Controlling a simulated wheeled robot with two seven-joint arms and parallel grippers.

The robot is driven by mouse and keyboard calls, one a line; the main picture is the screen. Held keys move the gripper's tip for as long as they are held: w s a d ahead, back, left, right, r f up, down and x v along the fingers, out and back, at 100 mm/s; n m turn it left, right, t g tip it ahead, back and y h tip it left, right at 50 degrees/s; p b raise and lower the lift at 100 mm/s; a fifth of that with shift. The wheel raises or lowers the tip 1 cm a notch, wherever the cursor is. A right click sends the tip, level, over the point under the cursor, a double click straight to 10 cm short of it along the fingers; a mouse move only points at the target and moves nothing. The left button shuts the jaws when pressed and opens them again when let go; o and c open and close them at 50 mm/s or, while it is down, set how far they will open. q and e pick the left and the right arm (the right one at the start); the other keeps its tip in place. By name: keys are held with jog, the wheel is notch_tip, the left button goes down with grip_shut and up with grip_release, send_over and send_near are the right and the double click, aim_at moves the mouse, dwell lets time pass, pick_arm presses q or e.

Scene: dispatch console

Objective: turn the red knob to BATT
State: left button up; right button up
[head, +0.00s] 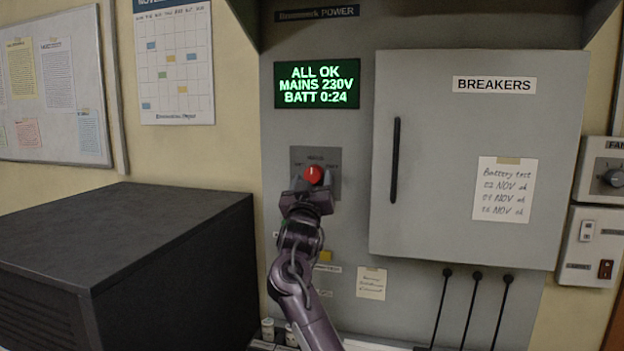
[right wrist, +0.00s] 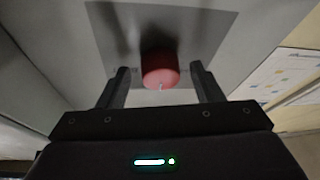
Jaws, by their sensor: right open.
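The red knob (head: 314,174) sits on a grey plate (head: 334,158) on the power cabinet, below the green display. A white mark on the knob points roughly up in the head view. Small labels on the plate are partly hidden and too small to read. My right gripper (head: 308,186) is right in front of the knob. In the right wrist view the knob (right wrist: 160,70) lies between the tips of the open gripper (right wrist: 160,78), with a gap on both sides. My left gripper is not in view.
The display (head: 317,84) reads ALL OK, MAINS 230V, BATT 0:24. A breaker door (head: 440,200) with a black handle (head: 395,160) is right of the knob. A dark box (head: 130,240) stands at left. Several black levers stick up at the lower right.

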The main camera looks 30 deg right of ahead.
jog(key=c, duration=1)
jog(key=shift+f+m, duration=0.1)
jog(key=shift+m, duration=0.3)
jog(key=shift+o, duration=0.2)
jog(key=m, duration=0.1)
jog(key=m+g+h+b, duration=0.1)
jog(key=shift+w+a+m, duration=0.15)
jog(key=shift+m, duration=0.15)
jog(key=m+g+h, duration=0.1)
jog(key=m, duration=0.2)
jog(key=m+g+h+b, duration=0.1)
jog(key=m, duration=0.2)
jog(key=m+g+h+b, duration=0.1)
jog(key=m+g, duration=0.1)
jog(key=m, duration=0.1)
jog(key=shift+w+a, duration=0.25)
jog(key=shift+w+r+m+g, duration=0.1)
jog(key=shift+m+g, duration=0.55)
jog(key=shift+m, duration=0.5)
jog(key=shift+r+m+g, duration=0.1)
jog(key=shift+m+g, duration=0.55)
jog(key=shift+m, duration=0.5)
jog(key=shift+c, duration=0.2)
jog(key=shift+m+h, duration=0.3)
